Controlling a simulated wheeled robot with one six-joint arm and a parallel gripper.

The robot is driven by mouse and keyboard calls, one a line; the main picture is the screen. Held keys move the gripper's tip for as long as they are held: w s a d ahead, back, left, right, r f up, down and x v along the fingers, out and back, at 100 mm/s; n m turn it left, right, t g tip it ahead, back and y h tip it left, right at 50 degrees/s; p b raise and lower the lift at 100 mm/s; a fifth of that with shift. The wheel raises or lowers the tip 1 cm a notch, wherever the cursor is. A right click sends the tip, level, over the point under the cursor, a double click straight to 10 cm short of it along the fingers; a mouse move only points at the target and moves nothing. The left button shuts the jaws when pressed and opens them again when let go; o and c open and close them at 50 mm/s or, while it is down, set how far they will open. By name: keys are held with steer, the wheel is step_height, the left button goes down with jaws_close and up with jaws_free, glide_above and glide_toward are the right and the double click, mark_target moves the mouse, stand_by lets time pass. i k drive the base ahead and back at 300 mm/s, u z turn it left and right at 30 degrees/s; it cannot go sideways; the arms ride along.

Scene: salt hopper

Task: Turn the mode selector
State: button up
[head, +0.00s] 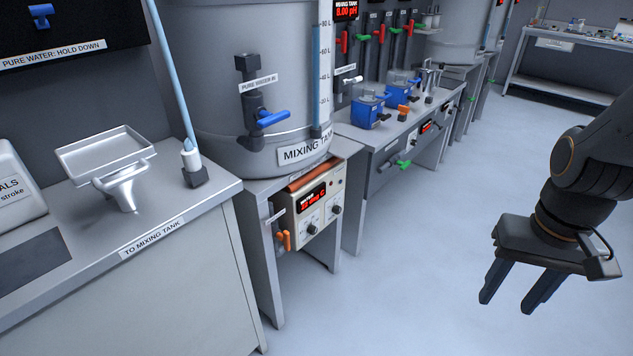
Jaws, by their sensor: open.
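A cream control box (316,205) with a red lit display (312,197) sits under the mixing tank (255,90). Its front carries a dark knob at lower left (312,229) and another dark knob at right (337,209). I cannot read their labels, so I cannot tell which one is the mode selector. My gripper (506,303) hangs at the right over the open floor, fingers pointing down and apart. It is empty and well away from the box, touching nothing.
An orange-handled valve (285,240) is at the box's left. A grey counter (190,215) with a metal tray funnel (120,170) stands at left. A bench with blue pumps (369,110) stands behind. The floor (400,270) between box and gripper is clear.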

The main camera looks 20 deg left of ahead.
mark_target(336, 208)
steer(key=z, duration=0.3)
steer(key=i, duration=0.4)
steer(key=u, duration=2.05)
steer(key=k, duration=0.35)
steer(key=z, duration=0.7)
steer(key=i, duration=0.3)
